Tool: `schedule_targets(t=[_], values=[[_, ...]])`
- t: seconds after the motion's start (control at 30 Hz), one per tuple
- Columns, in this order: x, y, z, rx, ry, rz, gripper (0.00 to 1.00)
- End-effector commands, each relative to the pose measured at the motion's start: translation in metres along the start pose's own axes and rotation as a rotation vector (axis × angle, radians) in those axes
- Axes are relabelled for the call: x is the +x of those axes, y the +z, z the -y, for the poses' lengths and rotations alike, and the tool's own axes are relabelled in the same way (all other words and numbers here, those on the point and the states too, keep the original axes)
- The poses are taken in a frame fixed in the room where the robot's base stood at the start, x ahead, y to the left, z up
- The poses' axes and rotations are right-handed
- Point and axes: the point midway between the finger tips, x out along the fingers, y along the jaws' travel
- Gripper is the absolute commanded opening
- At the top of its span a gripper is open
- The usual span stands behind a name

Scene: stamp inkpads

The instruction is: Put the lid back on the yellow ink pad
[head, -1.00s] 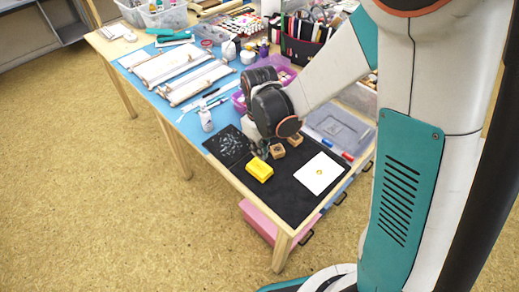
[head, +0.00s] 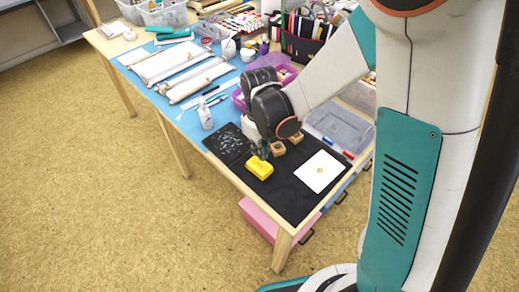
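The yellow ink pad (head: 260,170) is on the black mat near the table's front edge in the head view. It shows as one small yellow block, and I cannot make out a separate lid. My gripper (head: 261,152) points down at the far edge of the yellow block, very close to it. Whether it touches the block is too small to tell. The fingers are dark, small and partly hidden by my arm, so their opening cannot be seen.
Two small wooden stamps (head: 277,149) stand just right of my gripper. A white card (head: 319,172) with a small gold mark lies on the black mat (head: 291,196). A dark speckled sheet (head: 227,146) lies to the left, with a white bottle (head: 205,117) behind it.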

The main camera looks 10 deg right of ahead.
Motion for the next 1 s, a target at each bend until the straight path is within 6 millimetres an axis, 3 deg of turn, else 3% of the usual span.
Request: schedule_targets(t=[1.0], values=[[0.029, 0.0, 0.0, 0.0, 0.0, 0.0, 0.0]])
